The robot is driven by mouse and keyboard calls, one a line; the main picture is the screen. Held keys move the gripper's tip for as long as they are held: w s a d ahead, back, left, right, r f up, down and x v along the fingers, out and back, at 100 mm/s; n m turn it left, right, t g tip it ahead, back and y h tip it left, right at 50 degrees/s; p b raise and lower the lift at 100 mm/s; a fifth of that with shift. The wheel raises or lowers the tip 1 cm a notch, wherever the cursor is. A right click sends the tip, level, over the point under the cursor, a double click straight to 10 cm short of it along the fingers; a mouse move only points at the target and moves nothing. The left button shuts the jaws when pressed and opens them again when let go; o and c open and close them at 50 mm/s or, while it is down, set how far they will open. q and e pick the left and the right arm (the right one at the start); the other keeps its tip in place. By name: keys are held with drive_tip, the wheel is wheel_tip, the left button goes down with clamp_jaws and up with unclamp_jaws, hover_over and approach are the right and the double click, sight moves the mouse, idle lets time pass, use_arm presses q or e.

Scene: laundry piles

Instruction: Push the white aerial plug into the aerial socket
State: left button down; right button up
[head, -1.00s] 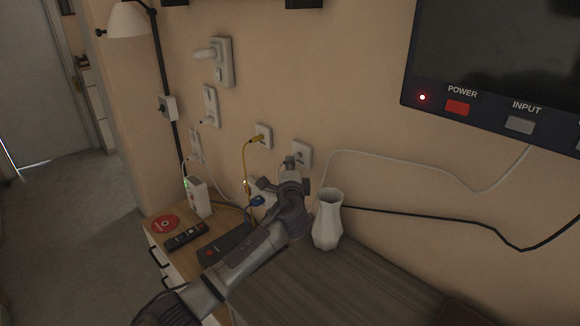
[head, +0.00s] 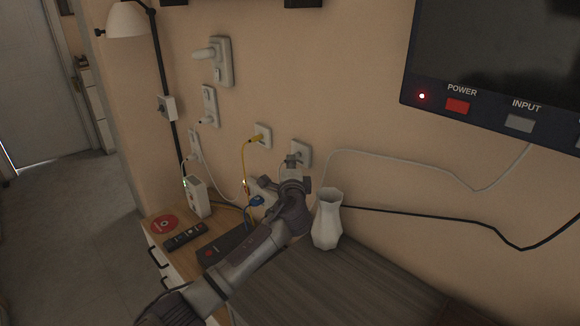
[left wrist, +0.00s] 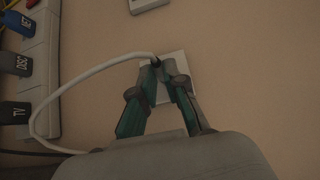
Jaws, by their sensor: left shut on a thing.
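The aerial socket is a pale square wall plate (head: 305,151), low on the wall behind my left gripper (head: 291,160). In the left wrist view the plate (left wrist: 180,62) shows behind and between the fingertips of my left gripper (left wrist: 163,70). A white cable (left wrist: 105,66) loops up to those fingertips, where it ends at a small dark spot. The gripper is shut on the cable's end, the white aerial plug; the fingers hide nearly all of it. The fingertips are at or very near the plate; I cannot tell whether the plug is in the socket. My right gripper is not in view.
A white vase (head: 328,220) stands close to the right of my left arm. A yellow plug (head: 256,139) sits in the plate to the left. A white power strip (left wrist: 42,62) holds labelled plugs. A black box (head: 222,246) and a remote (head: 186,236) lie on the cabinet.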

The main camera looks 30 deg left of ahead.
use_arm(q)
drive_tip(key=shift+w+d, duration=0.15)
drive_tip(key=shift+w, duration=0.15)
drive_tip(key=c, duration=1.1)
unclamp_jaws()
drive_tip(key=shift+c, duration=0.2)
drive_tip(key=s+a+p, duration=0.3)
drive_tip(key=s+p, duration=0.1)
drive_tip(key=s, duration=0.4)
drive_tip(key=shift+s, duration=0.25)
drive_tip(key=shift+f, duration=0.1)
